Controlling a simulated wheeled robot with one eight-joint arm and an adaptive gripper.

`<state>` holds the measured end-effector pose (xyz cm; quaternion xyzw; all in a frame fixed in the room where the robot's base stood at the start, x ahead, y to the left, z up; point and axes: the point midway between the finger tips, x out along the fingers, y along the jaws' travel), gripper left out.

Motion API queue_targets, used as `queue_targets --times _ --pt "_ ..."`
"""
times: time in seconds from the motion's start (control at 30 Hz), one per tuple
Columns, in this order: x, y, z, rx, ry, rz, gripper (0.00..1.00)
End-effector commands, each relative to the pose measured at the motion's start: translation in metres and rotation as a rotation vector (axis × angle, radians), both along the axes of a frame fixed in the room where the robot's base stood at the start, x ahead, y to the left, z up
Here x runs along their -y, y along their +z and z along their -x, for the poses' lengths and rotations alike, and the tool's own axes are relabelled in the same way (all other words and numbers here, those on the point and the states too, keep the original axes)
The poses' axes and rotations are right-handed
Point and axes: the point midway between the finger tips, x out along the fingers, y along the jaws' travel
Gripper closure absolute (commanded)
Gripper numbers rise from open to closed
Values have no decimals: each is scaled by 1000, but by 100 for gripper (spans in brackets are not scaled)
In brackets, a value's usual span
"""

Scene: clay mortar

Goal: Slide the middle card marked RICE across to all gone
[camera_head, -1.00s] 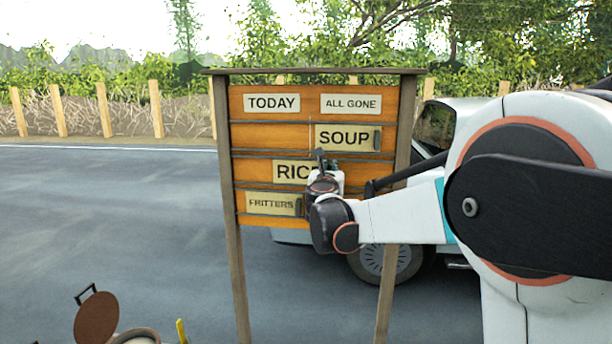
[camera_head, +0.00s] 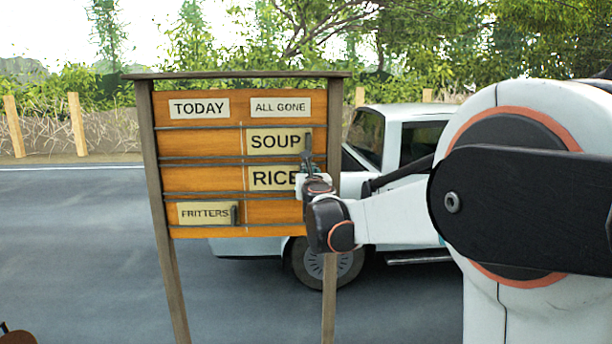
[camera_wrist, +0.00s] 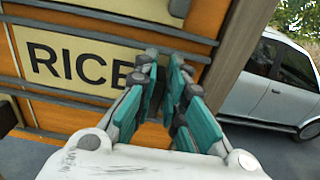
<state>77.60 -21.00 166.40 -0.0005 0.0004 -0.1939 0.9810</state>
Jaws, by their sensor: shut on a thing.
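The RICE card (camera_head: 270,178) is a cream plate in the middle row of the orange menu board (camera_head: 200,179). It stands in the right column, under the ALL GONE label (camera_head: 281,107) and directly below the SOUP card (camera_head: 272,142). In the wrist view the RICE card (camera_wrist: 65,62) shows close up, its right end hidden behind my fingers. My gripper (camera_head: 306,168) is at the card's right end, and its teal fingers (camera_wrist: 165,85) are closed on the card there. The part between the fingertips is mostly hidden.
The FRITTERS card (camera_head: 205,213) sits in the bottom row on the left, under the TODAY label (camera_head: 199,108) column. The board's right post (camera_wrist: 230,60) is close beside my fingers. A white pickup (camera_head: 400,150) stands behind the board.

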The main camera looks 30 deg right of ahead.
Motion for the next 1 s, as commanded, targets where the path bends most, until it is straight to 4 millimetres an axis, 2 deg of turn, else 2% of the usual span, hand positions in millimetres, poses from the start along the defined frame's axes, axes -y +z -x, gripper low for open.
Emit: queue_targets --times 0.07,0.1,0.17,0.5,0.63,0.77,1.0 --pt "3 0 1 0 -6 1 100" --pt "3 0 1 0 -6 1 80" --pt "2 0 1 0 -6 1 68" --pt "1 0 1 0 -3 0 68" --pt "-2 0 8 0 -3 0 68" --pt "-10 0 26 0 -2 0 68" --pt "-27 0 68 0 -3 0 68"
